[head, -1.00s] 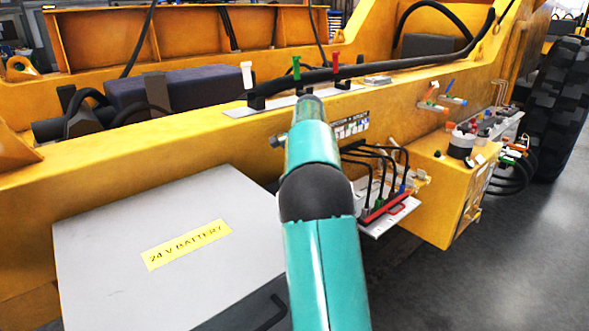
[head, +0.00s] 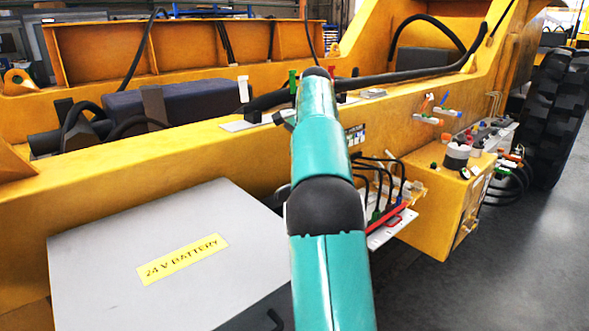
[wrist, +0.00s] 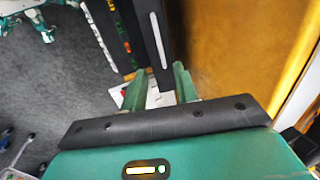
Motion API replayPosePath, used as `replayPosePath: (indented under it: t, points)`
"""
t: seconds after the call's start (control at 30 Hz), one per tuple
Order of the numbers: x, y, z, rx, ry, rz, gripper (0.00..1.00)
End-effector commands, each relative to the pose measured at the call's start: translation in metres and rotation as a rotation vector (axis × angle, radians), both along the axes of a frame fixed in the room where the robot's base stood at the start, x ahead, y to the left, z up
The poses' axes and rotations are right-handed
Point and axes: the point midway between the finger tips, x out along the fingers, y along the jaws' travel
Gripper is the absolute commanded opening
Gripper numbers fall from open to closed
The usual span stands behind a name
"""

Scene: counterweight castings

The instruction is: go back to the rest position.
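My gripper (wrist: 160,70) shows in the wrist view as two teal fingers beyond the dark front edge of the teal hand. The fingers stand apart, with part of a white surface visible between them and nothing clearly held. In the head view my teal arm reaches up the middle of the picture over the yellow frame, and the fingers cannot be made out there.
A grey box lid marked 24 V BATTERY (head: 105,290) lies left of my arm. The yellow chassis beam (head: 200,155) runs behind. A plate with black cables and a red handle (head: 400,222) and a yellow box (head: 440,210) stand right. Grey floor (head: 530,260) is clear at far right.

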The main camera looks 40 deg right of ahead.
Motion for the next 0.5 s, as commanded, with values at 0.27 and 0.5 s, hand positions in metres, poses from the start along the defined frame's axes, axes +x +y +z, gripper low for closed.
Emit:
replayPosePath:
  t: [0.27, 0.5]
  points:
    - [-0.008, 0.0, 0.026, 0.001, 0.001, 0.001, 0.3]
    - [-0.008, 0.0, 0.026, 0.001, 0.001, 0.001, 0.3]
